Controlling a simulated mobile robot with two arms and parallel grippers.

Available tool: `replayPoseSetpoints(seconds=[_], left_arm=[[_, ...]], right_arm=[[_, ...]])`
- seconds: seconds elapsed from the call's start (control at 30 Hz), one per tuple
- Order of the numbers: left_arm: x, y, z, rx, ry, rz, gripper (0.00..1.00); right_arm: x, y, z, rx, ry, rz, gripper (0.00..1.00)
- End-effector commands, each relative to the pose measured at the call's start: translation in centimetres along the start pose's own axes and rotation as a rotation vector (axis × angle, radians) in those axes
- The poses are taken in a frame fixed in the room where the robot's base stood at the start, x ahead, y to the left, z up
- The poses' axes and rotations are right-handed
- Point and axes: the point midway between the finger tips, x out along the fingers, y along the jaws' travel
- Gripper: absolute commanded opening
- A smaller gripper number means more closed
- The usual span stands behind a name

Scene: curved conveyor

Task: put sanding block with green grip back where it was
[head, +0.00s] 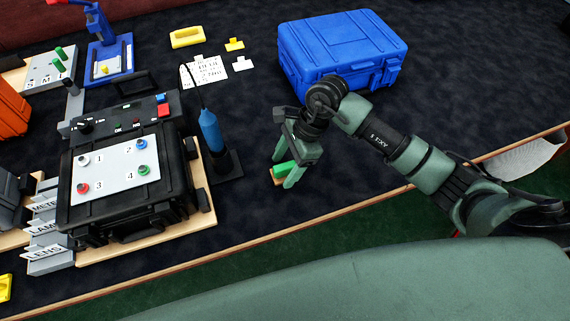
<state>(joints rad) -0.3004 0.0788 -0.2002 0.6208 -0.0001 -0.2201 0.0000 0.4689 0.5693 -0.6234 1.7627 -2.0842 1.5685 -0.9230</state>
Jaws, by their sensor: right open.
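The sanding block with green grip (282,171) lies on the dark table top, near its front edge. It has a bright green top and a thin tan base. My right gripper (283,172) points down over the block, with its fingers around or just beside it. The gripper is open, and its near finger hides part of the block. I cannot tell whether a finger touches it. My left gripper is not in view.
A blue case (342,50) stands behind my right arm. A blue cylindrical tool stands in a black holder (226,166) to the left. A black test box (118,205) sits farther left. Yellow and white pieces and a printed sheet (205,70) lie behind. Table right of the block is clear.

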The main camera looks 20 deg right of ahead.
Motion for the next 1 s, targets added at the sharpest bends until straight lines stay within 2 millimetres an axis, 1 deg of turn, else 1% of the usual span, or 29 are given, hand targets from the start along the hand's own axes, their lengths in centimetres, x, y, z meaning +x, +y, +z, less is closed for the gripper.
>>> replayPoseSetpoints(seconds=[0.17, 0.23, 0.37, 0.6, 0.7, 0.83, 1.0], left_arm=[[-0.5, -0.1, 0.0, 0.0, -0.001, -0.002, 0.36], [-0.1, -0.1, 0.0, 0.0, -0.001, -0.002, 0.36], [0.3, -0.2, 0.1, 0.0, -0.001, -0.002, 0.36], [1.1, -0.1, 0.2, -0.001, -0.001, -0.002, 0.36], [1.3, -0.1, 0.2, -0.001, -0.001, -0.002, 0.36], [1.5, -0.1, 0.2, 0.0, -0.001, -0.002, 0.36], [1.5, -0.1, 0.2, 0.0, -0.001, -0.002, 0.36]], right_arm=[[-0.4, 0.0, 0.2, 0.0, -0.001, 0.001, 0.65], [-0.9, -0.1, 0.0, -0.001, 0.002, -0.003, 0.65], [-3.3, -0.1, 0.0, -0.003, 0.002, -0.005, 0.65], [-8.6, -0.1, 0.0, -0.002, 0.003, -0.005, 0.65], [-10.2, -0.1, 0.0, 0.0, 0.003, -0.003, 0.65], [-11.6, 0.0, 0.1, -0.001, 0.0, -0.002, 0.65], [-12.3, 0.0, 0.1, 0.0, 0.001, 0.0, 0.65]])
